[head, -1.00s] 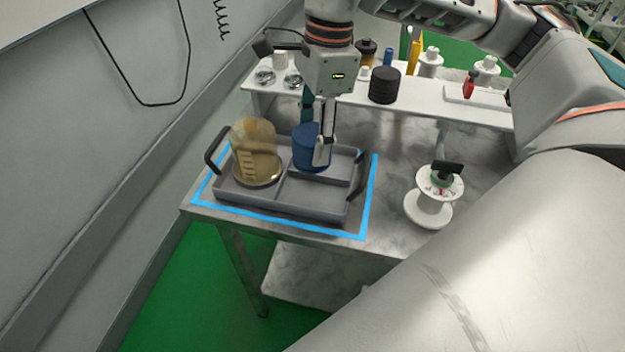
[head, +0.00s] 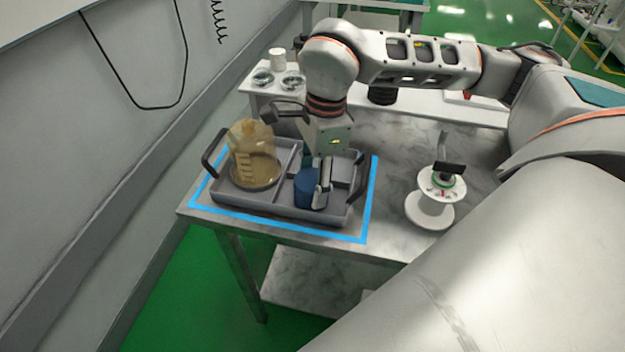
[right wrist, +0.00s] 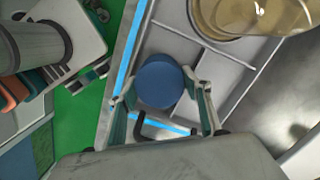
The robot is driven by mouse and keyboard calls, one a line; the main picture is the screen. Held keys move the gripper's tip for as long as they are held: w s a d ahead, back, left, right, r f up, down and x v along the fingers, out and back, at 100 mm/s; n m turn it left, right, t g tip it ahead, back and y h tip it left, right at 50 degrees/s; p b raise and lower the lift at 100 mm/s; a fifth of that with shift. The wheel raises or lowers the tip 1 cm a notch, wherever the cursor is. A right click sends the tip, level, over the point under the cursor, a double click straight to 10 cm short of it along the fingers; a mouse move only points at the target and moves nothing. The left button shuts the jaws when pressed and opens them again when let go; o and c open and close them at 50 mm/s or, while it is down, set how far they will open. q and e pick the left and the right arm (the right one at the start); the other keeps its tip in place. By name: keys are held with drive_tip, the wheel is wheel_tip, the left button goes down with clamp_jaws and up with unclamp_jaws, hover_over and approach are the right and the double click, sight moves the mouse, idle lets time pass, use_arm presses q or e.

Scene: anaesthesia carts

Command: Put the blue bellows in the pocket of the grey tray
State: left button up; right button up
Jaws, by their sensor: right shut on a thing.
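The blue bellows (head: 307,188) is a dark blue cylinder, upright between the fingers of my right gripper (head: 321,186). That gripper points down and is shut on it. In the right wrist view the bellows (right wrist: 160,82) shows as a round blue top between the two fingertips (right wrist: 160,88). The grey tray (head: 235,202) has a large left compartment and a divided right side. The bellows is at the tray's front right pocket; I cannot tell whether it touches the floor there. My left gripper is out of view.
An amber jar (head: 254,152) stands in the tray's left compartment and shows in the right wrist view (right wrist: 250,15). Dark handles rise at both tray ends. Blue tape (head: 290,225) frames the tray. A white spool (head: 432,208) stands right of it. A white shelf (head: 425,107) lies behind.

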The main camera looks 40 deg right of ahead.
drive_tip(key=shift+f, duration=0.1)
drive_tip(key=o, duration=1.2)
drive_tip(key=shift+c, duration=0.2)
drive_tip(key=shift+r, duration=0.55)
wheel_tip(320, 180, up, 11)
drive_tip(key=d+p, duration=0.1)
drive_tip(key=shift+s+d, duration=0.2)
